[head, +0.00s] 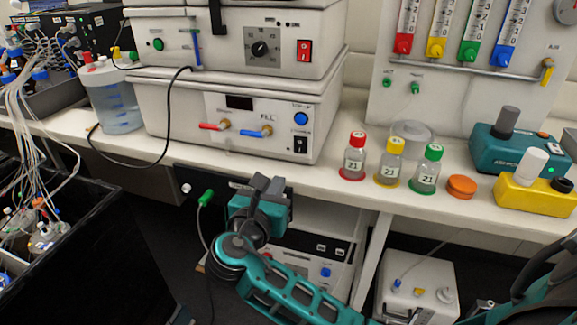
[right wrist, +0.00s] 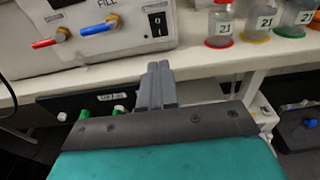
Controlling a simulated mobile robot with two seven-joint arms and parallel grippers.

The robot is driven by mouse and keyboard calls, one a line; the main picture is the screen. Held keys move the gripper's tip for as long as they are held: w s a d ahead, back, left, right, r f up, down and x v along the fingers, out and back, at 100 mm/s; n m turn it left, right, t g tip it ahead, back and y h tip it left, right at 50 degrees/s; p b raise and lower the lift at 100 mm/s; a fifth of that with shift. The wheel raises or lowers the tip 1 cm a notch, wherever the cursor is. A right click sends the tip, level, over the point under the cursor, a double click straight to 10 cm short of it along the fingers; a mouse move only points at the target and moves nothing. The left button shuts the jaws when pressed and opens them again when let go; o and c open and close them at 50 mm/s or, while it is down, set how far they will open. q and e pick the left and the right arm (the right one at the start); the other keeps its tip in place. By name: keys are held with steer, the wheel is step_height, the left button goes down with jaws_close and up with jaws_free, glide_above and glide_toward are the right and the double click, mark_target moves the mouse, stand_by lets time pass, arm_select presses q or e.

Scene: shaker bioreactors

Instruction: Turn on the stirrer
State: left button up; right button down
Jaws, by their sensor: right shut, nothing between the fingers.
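A black panel (head: 192,186) is mounted under the bench's front edge, with a round white button (head: 186,188) and a green plug (head: 206,197) on a cable. In the right wrist view the black panel (right wrist: 68,107) carries a small label too blurred to read for certain, so I cannot confirm it is the stirrer. My right gripper (head: 268,186) is in front of the panel's right part and hides it. In the right wrist view its fingers (right wrist: 157,80) are together and empty, pointing toward the bench edge. I cannot tell whether they touch the panel. My left gripper is out of view.
White stacked units (head: 235,100) with knobs and switches stand on the bench (head: 345,200). Capped bottles with red (head: 354,160), yellow (head: 390,165) and green (head: 427,170) lids stand to their right. A black bin (head: 75,225) with tubing is at left.

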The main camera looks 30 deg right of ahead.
mark_target(300, 151)
steer(key=b+x, duration=0.1)
steer(key=x, duration=1.2)
steer(key=shift+w, duration=0.1)
steer(key=shift+w+d, duration=0.2)
